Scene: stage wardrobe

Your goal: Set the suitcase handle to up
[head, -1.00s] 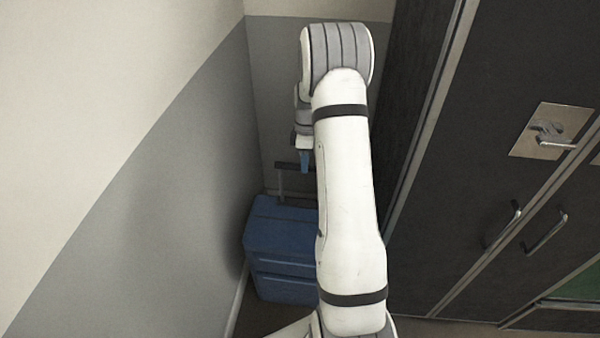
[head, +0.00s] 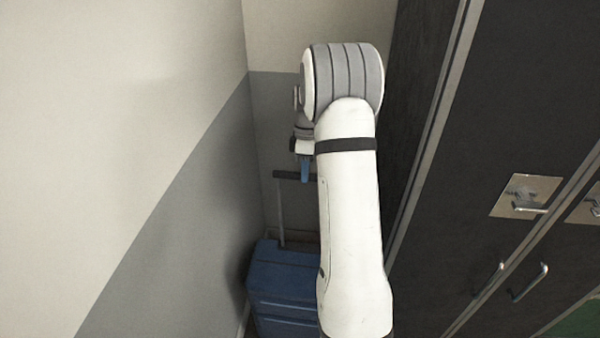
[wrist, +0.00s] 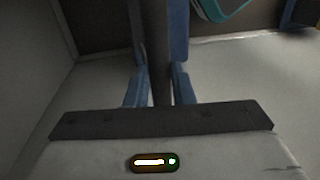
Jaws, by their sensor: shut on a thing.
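The blue suitcase (head: 285,283) stands on the floor in the corner by the grey wall, its right side hidden behind my arm. Its handle has a dark crossbar (head: 287,175) raised well above the suitcase top on a thin grey post (head: 281,212). The other end of the handle is hidden. My gripper (head: 305,172) is at the crossbar, with blue fingers. In the wrist view my gripper (wrist: 160,75) is shut on the dark crossbar (wrist: 155,30), which runs between the two fingers.
A wall (head: 170,210) is close on the left. Dark wardrobe doors (head: 450,200) with metal handles stand on the right. A teal-edged object (wrist: 222,8) shows at the top of the wrist view; I cannot tell what it is.

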